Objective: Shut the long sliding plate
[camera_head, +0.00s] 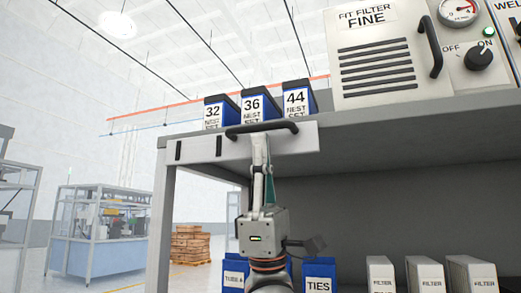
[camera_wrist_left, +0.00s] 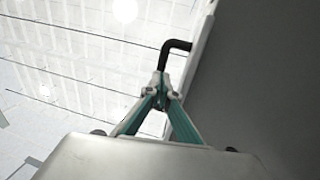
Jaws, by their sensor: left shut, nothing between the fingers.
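The long sliding plate (camera_head: 200,149) is a pale flat panel with dark slots, on the front of the shelf below the numbered boxes. Its black bar handle (camera_head: 283,127) is near its right end. My left gripper (camera_head: 262,138) points up in front of the plate, its closed fingertips at or just under the handle and covering part of the plate. In the left wrist view the fingers (camera_wrist_left: 163,82) meet with nothing between them, close to the bent black handle (camera_wrist_left: 174,46). I cannot tell whether they touch it. My right gripper is not in view.
Boxes marked 32 (camera_head: 213,115), 36 (camera_head: 252,110) and 44 (camera_head: 296,101) stand above the plate. A FIT FILTER FINE panel (camera_head: 372,90) with a handle is at right. Below are a TIES bin (camera_head: 319,272) and several FILTER boxes (camera_head: 425,277).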

